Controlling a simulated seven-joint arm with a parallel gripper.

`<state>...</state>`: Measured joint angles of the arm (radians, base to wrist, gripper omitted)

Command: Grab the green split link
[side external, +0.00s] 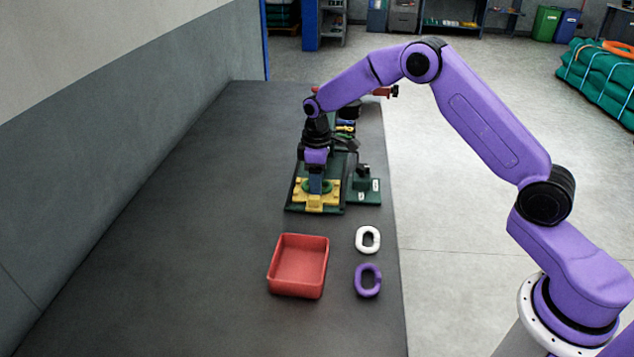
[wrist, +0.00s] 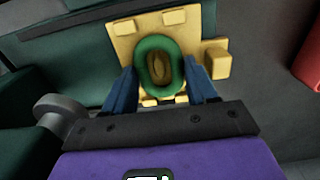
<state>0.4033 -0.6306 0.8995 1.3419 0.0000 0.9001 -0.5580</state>
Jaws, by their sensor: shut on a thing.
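The green split link (wrist: 143,60) is an oval ring lying over a yellow fixture block (wrist: 126,46) in the wrist view. In the side external view the link (side external: 331,185) is partly hidden by my gripper (side external: 317,187), which points down over the yellow block (side external: 313,204). In the wrist view the blue fingers of my gripper (wrist: 162,92) stand on either side of the link's near part and are shut on it. The link looks level and at the block. I cannot tell whether it touches the block.
A red tray (side external: 297,292), which looks empty, stands nearer the camera. A white link (side external: 358,240) and a purple link (side external: 358,281) lie to its right. A dark green fixture (side external: 362,187) stands right of the yellow block. The table (side external: 190,220) is clear on the left.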

